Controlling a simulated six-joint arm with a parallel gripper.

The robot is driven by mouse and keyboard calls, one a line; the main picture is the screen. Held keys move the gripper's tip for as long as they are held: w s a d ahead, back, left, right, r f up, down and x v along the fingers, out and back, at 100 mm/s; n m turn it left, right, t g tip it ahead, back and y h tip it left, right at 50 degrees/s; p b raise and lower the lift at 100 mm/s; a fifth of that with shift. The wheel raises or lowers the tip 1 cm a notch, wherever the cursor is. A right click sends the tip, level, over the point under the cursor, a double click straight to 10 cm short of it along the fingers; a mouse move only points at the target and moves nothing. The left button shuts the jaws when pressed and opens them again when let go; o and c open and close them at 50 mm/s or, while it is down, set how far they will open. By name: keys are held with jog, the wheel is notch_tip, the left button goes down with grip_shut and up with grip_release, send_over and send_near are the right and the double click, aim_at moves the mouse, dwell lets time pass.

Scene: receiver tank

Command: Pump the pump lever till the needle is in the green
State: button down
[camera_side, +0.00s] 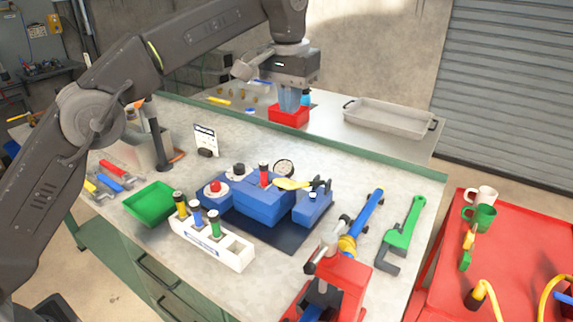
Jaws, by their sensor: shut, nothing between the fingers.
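A blue tank assembly (262,205) stands on a dark mat in the middle of the bench. A round white-faced gauge (284,167) stands at its back; its needle and any green band are too small to read. A yellow handle (292,184) lies roughly level beside the gauge, near a smaller blue block (312,207). I cannot tell for sure whether this handle is the pump lever. My gripper (290,106) is shut and empty, pointing down above a small red bin (288,117) behind the assembly, apart from the handle and gauge.
A white rack (212,245) with several coloured cylinders and a green tray (150,204) are at the front left. A grey tray (390,118) is at the back.

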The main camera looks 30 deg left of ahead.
dwell(0.3)
send_over(287, 180)
jog(key=f, duration=1.2)
jog(key=shift+w, duration=0.2)
jog(key=shift+s+f, duration=0.35)
jog(key=shift+f, duration=0.35)
